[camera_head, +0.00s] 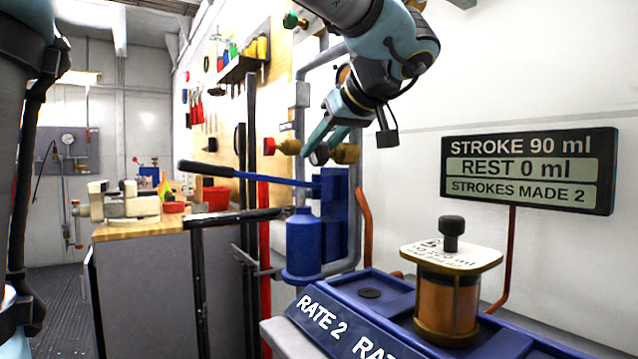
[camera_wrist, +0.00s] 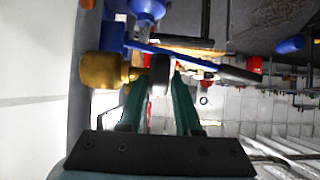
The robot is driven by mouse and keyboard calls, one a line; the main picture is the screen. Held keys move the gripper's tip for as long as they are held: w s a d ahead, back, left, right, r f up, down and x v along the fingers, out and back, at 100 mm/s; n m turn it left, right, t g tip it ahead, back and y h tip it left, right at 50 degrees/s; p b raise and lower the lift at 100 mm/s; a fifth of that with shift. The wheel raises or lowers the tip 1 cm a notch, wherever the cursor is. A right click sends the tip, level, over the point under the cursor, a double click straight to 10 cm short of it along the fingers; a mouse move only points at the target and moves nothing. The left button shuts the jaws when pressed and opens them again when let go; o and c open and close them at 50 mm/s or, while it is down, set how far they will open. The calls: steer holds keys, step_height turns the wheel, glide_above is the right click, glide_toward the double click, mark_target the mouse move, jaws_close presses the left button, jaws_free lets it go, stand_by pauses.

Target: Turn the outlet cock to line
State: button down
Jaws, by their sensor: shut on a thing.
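The outlet cock is a brass valve (camera_head: 346,153) with a dark round knob (camera_head: 320,155), on the pipework above the blue pump. My gripper (camera_head: 317,143) reaches down to it from above, its green fingers closed on the knob. In the wrist view the grey knob (camera_wrist: 160,74) sits between the two fingertips, with the brass body (camera_wrist: 104,70) to its left. The fingers hide part of the knob, and I cannot read its line mark. The sign (camera_head: 528,168) reads stroke 90 ml, rest 0 ml, strokes made 2.
A red-knobbed brass valve (camera_head: 270,146) is just left of the cock. The blue pump (camera_head: 304,245) has a long lever (camera_head: 240,173) reaching left. A blue rate panel (camera_head: 345,315) with a brass-bodied vessel (camera_head: 447,300) stands in front. A cluttered workbench (camera_head: 130,228) is at left.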

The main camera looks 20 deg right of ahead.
steer(key=t+b, duration=0.2)
steer(key=b, duration=0.4)
steer(key=f+t+b, duration=0.1)
steer(key=t+b, duration=0.1)
steer(key=b, duration=0.4)
steer(key=shift+s+f+t+y, duration=0.2)
steer(key=shift+t+y, duration=0.1)
steer(key=shift+y, duration=0.1)
steer(key=t+b, duration=0.1)
steer(key=b, duration=0.3)
steer(key=shift+r, duration=0.2)
steer(key=shift+r+t+b, duration=0.2)
steer(key=shift+t+b, duration=0.15)
steer(key=shift+t, duration=0.05)
steer(key=c, duration=0.6)
jaws_free()
steer(key=shift+s, duration=0.1)
steer(key=s+d+p, duration=0.1)
steer(key=s+d, duration=0.1)
steer(key=s, duration=0.8)
steer(key=shift+s, duration=0.3)
steer(key=shift+f, duration=0.1)
